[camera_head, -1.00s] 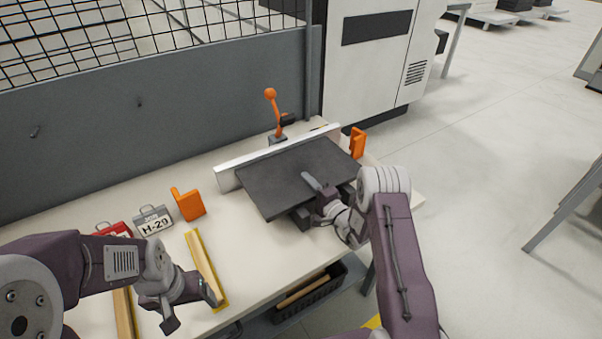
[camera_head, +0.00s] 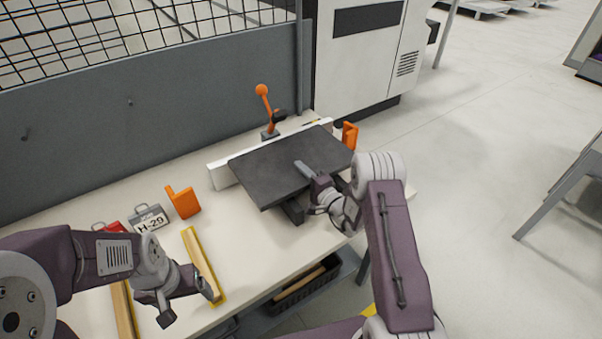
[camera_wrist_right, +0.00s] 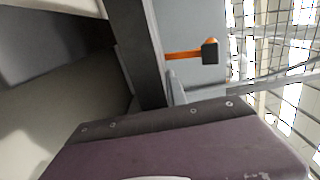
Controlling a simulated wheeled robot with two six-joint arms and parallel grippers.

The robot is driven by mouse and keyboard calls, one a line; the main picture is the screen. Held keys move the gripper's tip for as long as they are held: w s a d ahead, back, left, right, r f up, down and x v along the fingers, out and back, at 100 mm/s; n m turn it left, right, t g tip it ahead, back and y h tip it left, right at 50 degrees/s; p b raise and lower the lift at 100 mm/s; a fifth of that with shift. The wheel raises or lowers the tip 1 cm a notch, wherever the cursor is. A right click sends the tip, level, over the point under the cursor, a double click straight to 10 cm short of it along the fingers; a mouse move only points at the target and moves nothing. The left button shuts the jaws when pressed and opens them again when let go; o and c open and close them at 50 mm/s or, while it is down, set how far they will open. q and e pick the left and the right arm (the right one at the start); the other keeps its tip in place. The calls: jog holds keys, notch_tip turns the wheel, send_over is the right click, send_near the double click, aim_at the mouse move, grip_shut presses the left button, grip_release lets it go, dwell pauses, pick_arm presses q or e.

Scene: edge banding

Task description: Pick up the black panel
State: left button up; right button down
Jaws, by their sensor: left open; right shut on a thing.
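The black panel (camera_head: 275,172) is a flat dark rectangle over the bench, just in front of a white rail. My right gripper (camera_head: 310,174) is shut on its near right edge, with one grey finger on the top face. The other finger is hidden under the panel. The panel appears raised slightly over the dark support (camera_head: 293,211) below it. In the right wrist view the panel's dark edge (camera_wrist_right: 138,50) runs down to my gripper. My left gripper (camera_head: 188,302) is open and empty over the bench's front left, beside a wooden strip.
The white rail (camera_head: 218,176) and an orange-knobbed lever (camera_head: 265,110) stand behind the panel. Orange blocks stand left (camera_head: 183,203) and right (camera_head: 349,136). A black crate (camera_head: 300,286) sits below.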

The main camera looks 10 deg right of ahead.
notch_tip(320, 180, up, 4)
jog(key=shift+w+a+r+p, duration=0.15)
jog(key=shift+r+p, duration=0.1)
jog(key=shift+p, duration=0.75)
jog(key=b+v, duration=0.2)
jog(key=v, duration=1.6)
jog(key=shift+b, duration=0.35)
jog(key=shift+f, duration=0.15)
